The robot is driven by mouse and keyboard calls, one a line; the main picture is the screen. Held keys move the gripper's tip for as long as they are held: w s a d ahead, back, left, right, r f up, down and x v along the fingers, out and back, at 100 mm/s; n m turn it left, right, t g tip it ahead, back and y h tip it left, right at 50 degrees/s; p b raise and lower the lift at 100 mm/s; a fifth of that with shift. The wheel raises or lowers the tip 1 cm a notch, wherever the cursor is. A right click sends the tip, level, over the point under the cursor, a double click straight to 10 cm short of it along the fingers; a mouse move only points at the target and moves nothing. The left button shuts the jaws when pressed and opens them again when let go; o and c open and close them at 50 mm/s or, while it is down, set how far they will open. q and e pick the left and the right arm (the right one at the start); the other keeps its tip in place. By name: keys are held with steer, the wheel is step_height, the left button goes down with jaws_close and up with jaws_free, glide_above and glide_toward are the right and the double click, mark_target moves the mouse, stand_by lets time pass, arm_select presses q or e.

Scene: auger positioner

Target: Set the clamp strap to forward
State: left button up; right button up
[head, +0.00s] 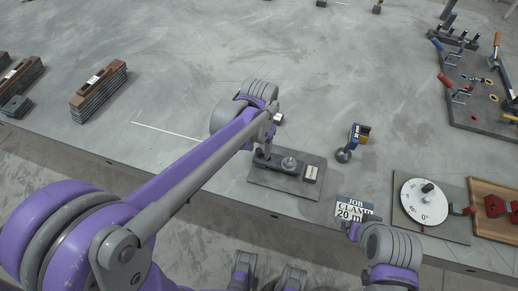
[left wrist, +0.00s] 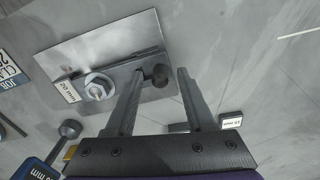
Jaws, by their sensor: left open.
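The clamp strap (head: 283,163) is a dark bar on a grey base plate (head: 262,181), with a round nut and washer (head: 289,162) on it. A block labelled 20 mm (head: 311,173) stands at its right end. In the left wrist view the strap (left wrist: 120,74) and nut (left wrist: 98,87) show left of my fingers, and a dark round knob (left wrist: 160,75) lies in line with the gap between them. My left gripper (left wrist: 160,73) is open; I cannot tell whether it touches the knob. In the head view my arm partly hides the strap's left end. My right gripper (head: 352,230) is beside the job card.
The job card (head: 353,211), reading clamp 20 mm, lies at the table's front edge. A blue and yellow tool (head: 353,141) lies right of the plate. A white dial (head: 424,203) and red parts (head: 497,206) are further right. Stacked bars (head: 98,93) lie left. The table's back middle is mostly clear.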

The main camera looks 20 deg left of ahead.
arm_select(q)
steer(key=shift+f, duration=0.35)
jaws_close()
stand_by(1.2)
